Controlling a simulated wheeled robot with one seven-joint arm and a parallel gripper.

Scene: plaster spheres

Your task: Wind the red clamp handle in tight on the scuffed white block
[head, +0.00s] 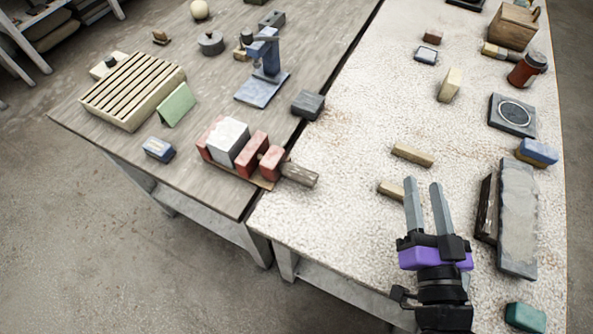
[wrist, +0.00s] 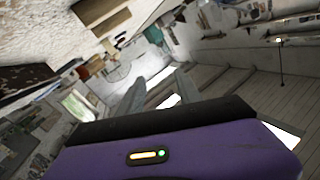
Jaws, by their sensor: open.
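The red clamp (head: 252,152) lies on the wooden table near its front right corner, on a thin brown base. The white block (head: 227,141) sits in it, between a red jaw at the left and a red piece at the right. The handle (head: 299,174) at the clamp's right end looks grey-brown and sticks out toward the white table. I cannot tell whether the jaw touches the block. My gripper (head: 423,184) is open and empty above the white table, well right of the clamp. The wrist view shows its fingers (wrist: 150,92) but not the clamp.
A dark grey block (head: 307,104) stands behind the handle, and a blue stand (head: 263,75) is farther back. A grey slab (head: 517,220) lies right of my gripper.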

